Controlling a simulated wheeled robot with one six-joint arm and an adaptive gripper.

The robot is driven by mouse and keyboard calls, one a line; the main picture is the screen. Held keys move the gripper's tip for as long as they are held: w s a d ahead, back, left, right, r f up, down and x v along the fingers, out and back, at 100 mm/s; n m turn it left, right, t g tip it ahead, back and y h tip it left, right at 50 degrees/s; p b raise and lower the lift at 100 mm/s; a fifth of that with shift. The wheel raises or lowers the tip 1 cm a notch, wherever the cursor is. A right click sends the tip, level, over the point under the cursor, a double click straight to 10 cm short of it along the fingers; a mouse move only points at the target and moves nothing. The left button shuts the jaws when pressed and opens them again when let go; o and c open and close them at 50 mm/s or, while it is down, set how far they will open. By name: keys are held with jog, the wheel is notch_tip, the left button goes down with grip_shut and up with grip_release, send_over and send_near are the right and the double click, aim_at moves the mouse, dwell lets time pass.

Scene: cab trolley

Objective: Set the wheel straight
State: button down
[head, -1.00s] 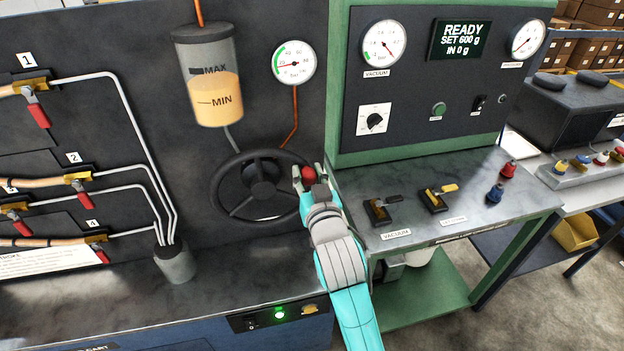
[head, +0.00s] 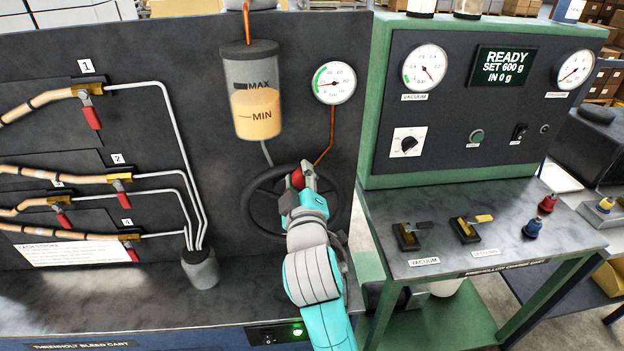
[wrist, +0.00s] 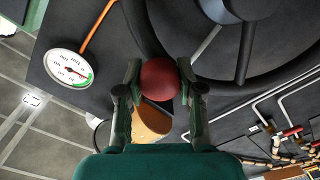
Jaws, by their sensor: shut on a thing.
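The wheel (head: 250,207) is a black handwheel on the dark upright panel, below the fluid reservoir. A red ball knob (head: 298,180) sits near the top of its rim. My gripper (head: 302,178) has its two fingers on either side of the knob, shut on it. The wrist view shows the knob (wrist: 160,80) between the fingertips (wrist: 159,73), with the rim (wrist: 178,62) and spokes (wrist: 245,50) behind. In the head view my arm covers the hub and much of the lower right of the wheel, so the spoke angle is hard to read.
The reservoir (head: 256,105) stands just above the wheel, with a pressure gauge (head: 334,83) at its upper right. Red-handled valves (head: 91,117) and pipes are to the left. A green bench (head: 480,240) with switches is close on the right. A grey cup (head: 200,270) stands lower left.

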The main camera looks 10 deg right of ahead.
jog(key=shift+a+n, duration=0.8)
jog(key=c, duration=0.7)
grip_release()
jog(key=s, duration=1.2)
jog(key=shift+a, duration=0.25)
